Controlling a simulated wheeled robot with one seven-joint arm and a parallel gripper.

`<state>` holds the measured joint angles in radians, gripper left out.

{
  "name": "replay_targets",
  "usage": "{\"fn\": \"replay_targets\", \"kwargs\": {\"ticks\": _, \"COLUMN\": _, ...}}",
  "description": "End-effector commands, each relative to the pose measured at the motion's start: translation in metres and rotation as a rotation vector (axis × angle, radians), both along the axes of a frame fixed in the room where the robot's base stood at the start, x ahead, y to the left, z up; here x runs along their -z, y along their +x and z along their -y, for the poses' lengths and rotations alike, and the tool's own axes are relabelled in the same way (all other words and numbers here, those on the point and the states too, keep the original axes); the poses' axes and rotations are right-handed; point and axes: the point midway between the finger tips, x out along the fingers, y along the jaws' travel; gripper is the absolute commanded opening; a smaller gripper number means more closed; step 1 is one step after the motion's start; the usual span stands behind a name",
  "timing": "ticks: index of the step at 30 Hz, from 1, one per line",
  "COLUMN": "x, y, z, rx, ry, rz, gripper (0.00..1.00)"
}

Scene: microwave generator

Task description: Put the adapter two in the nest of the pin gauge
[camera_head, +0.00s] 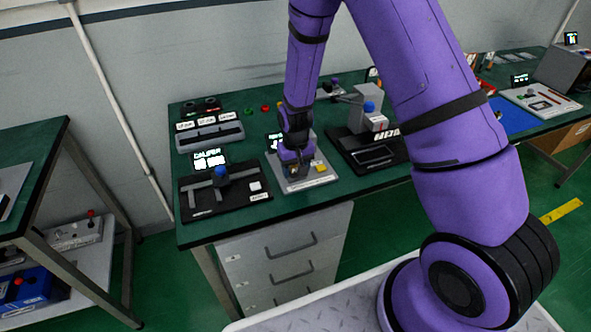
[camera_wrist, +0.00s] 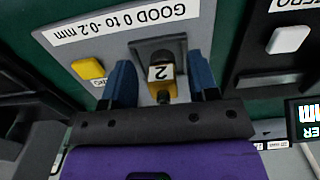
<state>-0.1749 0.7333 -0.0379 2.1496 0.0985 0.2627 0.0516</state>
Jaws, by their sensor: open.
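The pin gauge is a light grey plate (camera_wrist: 205,28) with a yellow button (camera_wrist: 88,68) and a label reading "GOOD 0 to -0.2 mm", upside down in the wrist view. Its nest (camera_wrist: 146,46) is a dark square block. Adapter two (camera_wrist: 163,73), dark and brassy with a "2" label, appears at the nest; its seating depth is hidden. My gripper (camera_wrist: 162,82) is open, with one blue finger on each side of the adapter; contact cannot be told. In the head view my gripper (camera_head: 296,170) is low over the gauge plate (camera_head: 302,184), hiding the adapter.
The caliper station (camera_head: 203,198) stands left of the pin gauge, and a black station with a blue knob (camera_head: 368,106) stands right. A grey rack (camera_head: 210,136) is behind the caliper. The green table (camera_head: 186,234) has narrow clear strips between stations.

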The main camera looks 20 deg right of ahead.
Motion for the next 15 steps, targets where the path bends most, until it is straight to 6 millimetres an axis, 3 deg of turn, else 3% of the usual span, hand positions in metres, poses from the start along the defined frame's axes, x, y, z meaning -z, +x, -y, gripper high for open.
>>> {"fn": "replay_targets", "kwargs": {"ticks": 15, "x": -0.093, "y": 0.001, "z": -0.001, "rx": 0.000, "ry": 0.001, "rz": 0.007, "gripper": 0.54}}
